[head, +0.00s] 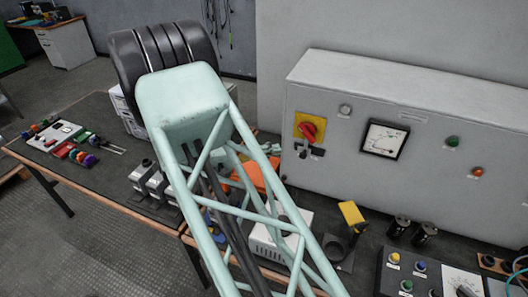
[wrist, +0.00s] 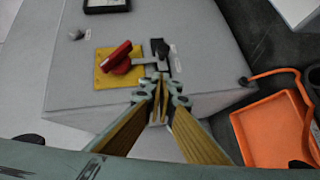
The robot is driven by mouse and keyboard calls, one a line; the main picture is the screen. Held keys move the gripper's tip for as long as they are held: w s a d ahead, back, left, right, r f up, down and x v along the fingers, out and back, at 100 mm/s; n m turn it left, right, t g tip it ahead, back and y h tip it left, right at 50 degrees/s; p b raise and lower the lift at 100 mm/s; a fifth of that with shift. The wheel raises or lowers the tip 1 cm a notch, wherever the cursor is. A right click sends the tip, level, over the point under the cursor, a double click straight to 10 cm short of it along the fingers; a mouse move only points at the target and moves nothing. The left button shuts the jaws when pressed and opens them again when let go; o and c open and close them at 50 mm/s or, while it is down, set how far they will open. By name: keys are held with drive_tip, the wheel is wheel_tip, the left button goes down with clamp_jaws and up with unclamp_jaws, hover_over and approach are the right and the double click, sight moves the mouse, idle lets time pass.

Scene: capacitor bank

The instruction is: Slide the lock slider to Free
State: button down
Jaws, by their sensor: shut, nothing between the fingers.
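The lock slider, a small black knob on a dark plate with pale labels (wrist: 160,47), sits beside the red rotary switch (wrist: 122,57) on its yellow plate. In the head view the lock slider (head: 303,150) is a small dark shape just below the red switch (head: 309,129). In the wrist view my gripper (wrist: 160,83) is shut and empty, its fingertips at the near end of the slider plate. Whether they touch it I cannot tell. The label text is too small to read. In the head view my arm hides my gripper.
The grey cabinet (head: 410,95) carries a gauge (head: 384,138), a green button (head: 452,141) and an orange one (head: 477,171). An orange tray (wrist: 272,130) lies beside it. A yellow-topped object (head: 351,213) and two black terminals (head: 412,231) stand in front.

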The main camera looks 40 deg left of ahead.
sight(303, 153)
drive_tip(key=w+d+f, duration=0.1)
drive_tip(key=w+d, duration=0.3)
drive_tip(key=shift+d+f, duration=0.3)
drive_tip(key=shift+d, duration=0.05)
drive_tip(key=shift+d, duration=0.1)
idle(0.4)
